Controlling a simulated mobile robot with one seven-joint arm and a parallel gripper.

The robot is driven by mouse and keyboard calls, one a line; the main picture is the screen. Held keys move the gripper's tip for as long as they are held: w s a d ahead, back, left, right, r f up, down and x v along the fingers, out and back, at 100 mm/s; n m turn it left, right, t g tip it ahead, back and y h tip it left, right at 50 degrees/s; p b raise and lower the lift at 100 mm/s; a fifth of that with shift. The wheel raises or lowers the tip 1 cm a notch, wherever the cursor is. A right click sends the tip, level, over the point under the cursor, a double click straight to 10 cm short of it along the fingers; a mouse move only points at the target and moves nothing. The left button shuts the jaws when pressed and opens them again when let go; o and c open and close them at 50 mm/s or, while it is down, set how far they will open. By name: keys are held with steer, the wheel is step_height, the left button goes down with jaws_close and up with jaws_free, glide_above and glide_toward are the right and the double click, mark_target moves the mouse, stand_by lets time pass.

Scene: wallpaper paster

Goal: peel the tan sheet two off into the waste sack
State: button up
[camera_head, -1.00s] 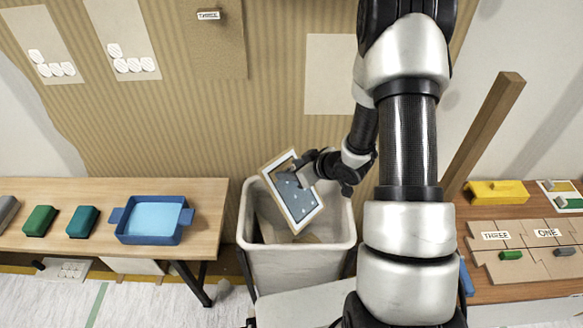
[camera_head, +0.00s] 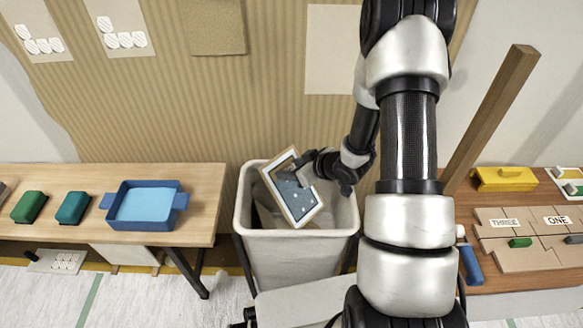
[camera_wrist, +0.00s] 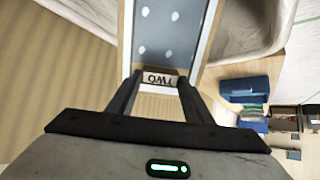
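The sheet two (camera_head: 296,197) shows a blue-grey face with white dots and a pale tan and white border. It is tilted over the mouth of the waste sack (camera_head: 295,262), a pale grey bin, partly inside its rim outline. My gripper (camera_head: 308,166) is at the sheet's upper right edge. In the wrist view, the fingers of my gripper (camera_wrist: 158,82) lie on both sides of a small plate (camera_wrist: 159,80) reading TWO, upside down, at the sheet's near edge. The sheet (camera_wrist: 165,35) stretches away from them. How deep it hangs in the sack cannot be told.
Tan sheets hang on the ribbed wall (camera_head: 215,22). A left table (camera_head: 205,190) carries a blue tray (camera_head: 145,208) and green blocks. A right table holds a yellow block (camera_head: 503,179) and labelled brown boards (camera_head: 515,258). A brown post (camera_head: 490,120) leans at right.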

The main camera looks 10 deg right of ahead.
steer(key=o, duration=0.5)
steer(key=p+v, duration=0.4)
steer(key=v, duration=1.3)
steer(key=shift+s+r+p, duration=0.15)
steer(key=shift+p, duration=0.2)
